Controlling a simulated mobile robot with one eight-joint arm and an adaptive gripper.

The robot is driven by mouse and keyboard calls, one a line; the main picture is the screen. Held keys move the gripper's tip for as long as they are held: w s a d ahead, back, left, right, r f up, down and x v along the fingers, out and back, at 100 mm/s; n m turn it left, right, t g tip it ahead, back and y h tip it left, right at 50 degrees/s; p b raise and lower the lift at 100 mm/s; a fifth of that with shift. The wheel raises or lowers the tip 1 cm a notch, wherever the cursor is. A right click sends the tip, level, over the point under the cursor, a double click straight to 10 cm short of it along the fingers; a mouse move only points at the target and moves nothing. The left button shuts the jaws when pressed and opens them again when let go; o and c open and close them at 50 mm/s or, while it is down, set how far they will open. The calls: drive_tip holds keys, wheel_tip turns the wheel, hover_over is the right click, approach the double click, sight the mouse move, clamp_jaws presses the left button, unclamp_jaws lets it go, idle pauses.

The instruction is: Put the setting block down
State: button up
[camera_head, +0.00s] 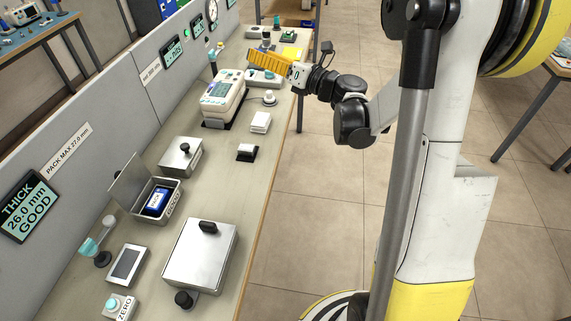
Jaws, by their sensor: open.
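My gripper (262,62), with ribbed orange-yellow fingers, is over the far part of the bench, pointing left. It is small in view; I see nothing held between the fingers. No thing is clearly marked as the setting block. A small silver block on a black base (246,152) and a white block (260,122) sit near the bench's right edge, apart from my gripper and nearer to the camera. A blue pack (157,201) lies in an open metal box (174,208) on the left. What lies right under the fingers is partly hidden.
The bench (228,180) runs along a grey partition with displays, one reading THICK 26.0 mm GOOD (30,207). A white instrument (222,93), a lidded box (181,155) and a large metal plate with a black knob (201,255) stand on it.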

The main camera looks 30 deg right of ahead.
wheel_tip(320, 180, up, 11)
drive_tip(key=s+d+m+t+h, duration=0.2)
drive_tip(key=m+t+h, duration=0.2)
drive_tip(key=m+h, duration=0.55)
drive_tip(key=s+d+m+g+h, duration=0.25)
drive_tip(key=s+m, duration=0.25)
drive_tip(key=m, duration=0.9)
drive_tip(key=s+a+f+m+g+y, duration=0.1)
drive_tip(key=s+a+f+m+g, duration=0.4)
drive_tip(key=s+f, duration=0.4)
drive_tip(key=s+a+f+m+g+y, duration=0.2)
drive_tip(key=s+a+f+m+g, duration=0.4)
drive_tip(key=s+f, duration=0.4)
drive_tip(key=s+a+m, duration=0.1)
drive_tip(key=s+m, duration=0.1)
drive_tip(key=s, duration=0.3)
drive_tip(key=shift+a+f, duration=0.25)
